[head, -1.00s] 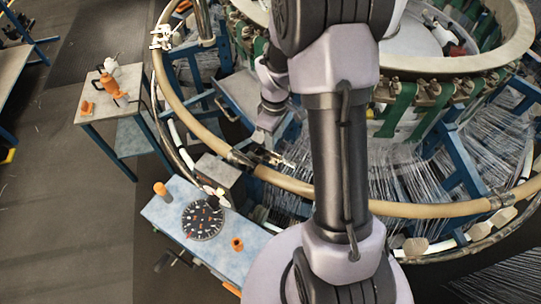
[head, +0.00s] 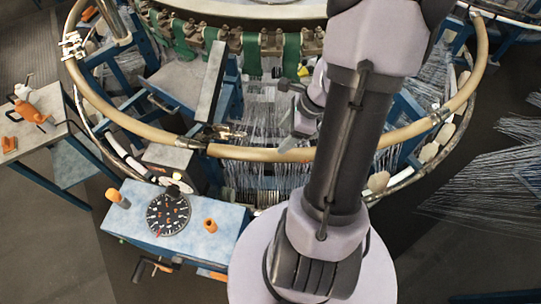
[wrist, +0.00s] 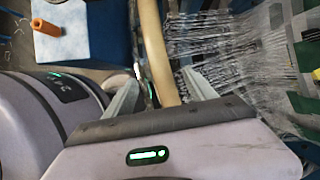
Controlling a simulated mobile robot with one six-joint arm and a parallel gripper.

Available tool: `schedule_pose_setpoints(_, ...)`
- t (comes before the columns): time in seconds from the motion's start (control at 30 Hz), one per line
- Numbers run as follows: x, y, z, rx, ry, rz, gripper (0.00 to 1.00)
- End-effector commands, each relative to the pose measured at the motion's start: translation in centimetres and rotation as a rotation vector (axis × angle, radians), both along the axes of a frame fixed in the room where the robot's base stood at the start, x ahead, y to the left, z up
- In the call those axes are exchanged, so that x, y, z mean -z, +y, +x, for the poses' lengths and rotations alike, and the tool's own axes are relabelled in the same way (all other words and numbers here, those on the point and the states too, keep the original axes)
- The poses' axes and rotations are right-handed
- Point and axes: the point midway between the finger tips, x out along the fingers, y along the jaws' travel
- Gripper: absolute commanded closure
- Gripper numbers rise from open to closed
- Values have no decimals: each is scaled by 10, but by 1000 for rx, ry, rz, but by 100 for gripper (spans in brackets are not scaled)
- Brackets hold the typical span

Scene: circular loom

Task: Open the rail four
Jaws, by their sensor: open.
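The loom's tan curved rail (head: 270,154) runs around the front of the machine in the head view. A dark joint (head: 196,143) lies on it at the left and another joint (head: 440,115) at the right. I see no number marking the rail four section. In the wrist view the rail (wrist: 154,50) runs down between the spread fingers of my gripper (wrist: 162,88). The gripper is open, and I cannot tell whether either finger touches the rail. In the head view my arm hides part of the rail and the fingertips are unclear.
A blue table (head: 140,239) with a dark round dial (head: 168,214) and orange pieces stands in front of the rail. A side table (head: 75,165) is at far left. White threads (head: 265,115) hang inside the rail. Open floor lies at the lower right.

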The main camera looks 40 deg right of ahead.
Motion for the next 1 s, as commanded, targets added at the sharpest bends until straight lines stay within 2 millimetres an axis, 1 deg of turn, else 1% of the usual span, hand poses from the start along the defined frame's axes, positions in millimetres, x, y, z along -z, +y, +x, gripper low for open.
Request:
schedule_pose_setpoints(0.03,21,5,5,-5,2,3,35)
schedule_pose_setpoints(0.1,41,9,11,-5,2,3,35)
schedule_pose_setpoints(0.2,67,16,20,-5,2,1,35)
schedule_pose_setpoints(0.3,86,20,26,-6,2,-1,35)
schedule_pose_setpoints(0.4,97,23,31,-5,1,-1,35)
schedule_pose_setpoints(0.5,102,25,33,-5,1,-2,35)
schedule_pose_setpoints(0.77,102,25,34,-5,0,-3,35)
schedule_pose_setpoints(0.8,102,25,34,-5,0,-3,37)
schedule_pose_setpoints(0.87,102,25,34,-5,0,-3,49)
schedule_pose_setpoints(1.0,102,25,34,-5,0,-3,77)
